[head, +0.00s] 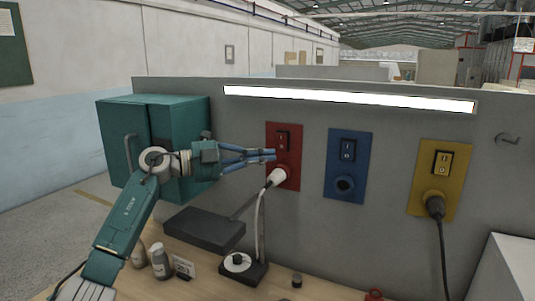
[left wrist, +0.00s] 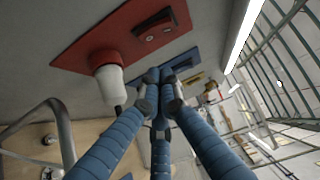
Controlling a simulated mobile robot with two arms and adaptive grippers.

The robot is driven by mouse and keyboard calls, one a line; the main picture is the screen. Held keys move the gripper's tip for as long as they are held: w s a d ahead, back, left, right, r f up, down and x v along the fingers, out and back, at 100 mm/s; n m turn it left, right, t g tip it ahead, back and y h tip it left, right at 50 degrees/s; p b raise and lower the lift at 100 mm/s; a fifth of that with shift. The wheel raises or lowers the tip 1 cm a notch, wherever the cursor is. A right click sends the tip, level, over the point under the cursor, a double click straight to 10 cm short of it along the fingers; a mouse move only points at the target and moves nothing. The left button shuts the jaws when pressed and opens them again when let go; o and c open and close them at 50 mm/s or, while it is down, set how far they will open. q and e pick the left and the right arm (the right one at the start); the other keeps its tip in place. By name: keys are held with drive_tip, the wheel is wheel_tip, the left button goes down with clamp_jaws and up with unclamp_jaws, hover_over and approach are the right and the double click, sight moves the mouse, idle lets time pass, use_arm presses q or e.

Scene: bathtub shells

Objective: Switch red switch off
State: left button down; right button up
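The red panel (head: 291,132) is on the grey partition, with a black rocker switch (head: 282,141) in its upper part. A white plug (head: 276,177) sits in its socket below. The left wrist view shows the red panel (left wrist: 85,50), the switch (left wrist: 154,24) and the plug (left wrist: 110,86). My left gripper (head: 271,155) has its blue fingers drawn together and empty, pointing right, in front of the panel just below the switch. In the left wrist view its fingertips (left wrist: 161,78) are close together, apparently clear of the switch. Which way the rocker is set is too small to tell.
A blue panel (head: 348,165) and a yellow panel (head: 422,187) with a black plug (head: 435,205) are to the right. A teal cabinet (head: 115,170) is behind my left arm.

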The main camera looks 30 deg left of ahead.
use_arm(q)
drive_tip(key=b+v, duration=0.4)
drive_tip(key=v, duration=0.5)
drive_tip(key=shift+s+a+f, duration=0.15)
drive_tip(key=shift+a+f, duration=0.15)
drive_tip(key=shift+f, duration=0.15)
use_arm(e)
drive_tip(key=f, duration=0.4)
drive_tip(key=shift+s+a+f, duration=0.1)
drive_tip(key=shift+s+f, duration=0.25)
drive_tip(key=shift+s, duration=0.05)
drive_tip(key=shift+w, duration=0.1)
